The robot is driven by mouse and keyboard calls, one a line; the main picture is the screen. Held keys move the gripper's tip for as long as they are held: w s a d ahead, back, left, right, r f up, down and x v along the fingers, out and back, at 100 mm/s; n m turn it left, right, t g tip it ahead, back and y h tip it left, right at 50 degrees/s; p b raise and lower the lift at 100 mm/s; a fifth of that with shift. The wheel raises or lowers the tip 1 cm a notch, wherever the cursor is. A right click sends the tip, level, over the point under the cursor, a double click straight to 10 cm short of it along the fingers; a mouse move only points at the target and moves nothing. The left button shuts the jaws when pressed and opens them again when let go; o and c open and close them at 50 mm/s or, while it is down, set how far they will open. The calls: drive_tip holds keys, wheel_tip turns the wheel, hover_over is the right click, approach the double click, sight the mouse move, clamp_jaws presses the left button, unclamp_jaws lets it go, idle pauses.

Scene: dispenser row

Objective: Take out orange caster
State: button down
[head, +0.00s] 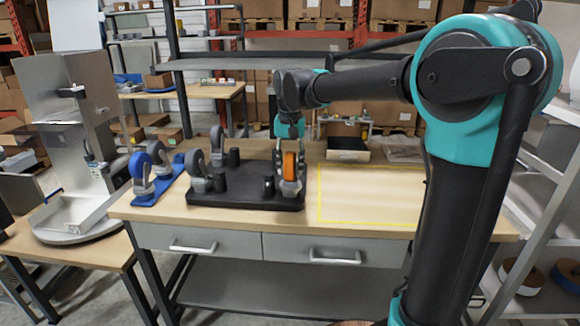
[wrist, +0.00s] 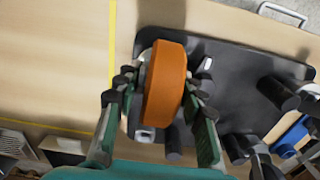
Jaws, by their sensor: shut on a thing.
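The orange caster (head: 290,168) stands upright at the right end of a black tray (head: 235,196) on the wooden table. My gripper (head: 289,155) reaches down over it from behind, with its fingers on either side. In the wrist view the orange wheel (wrist: 166,85) fills the space between the two fingers of my gripper (wrist: 160,95), which is shut on the caster. The black tray (wrist: 235,75) lies below it. Whether the caster's base touches the tray cannot be told.
Grey casters (head: 198,170) and black pegs stand on the tray's left part. A yellow-outlined area (head: 370,195) on the table's right is clear. A dark box (head: 347,150) stands behind it.

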sight(290, 153)
drive_tip(key=shift+r, duration=0.15)
drive_tip(key=shift+r, duration=0.35)
drive_tip(key=shift+r, duration=1.75)
drive_tip(key=shift+r, duration=2.35)
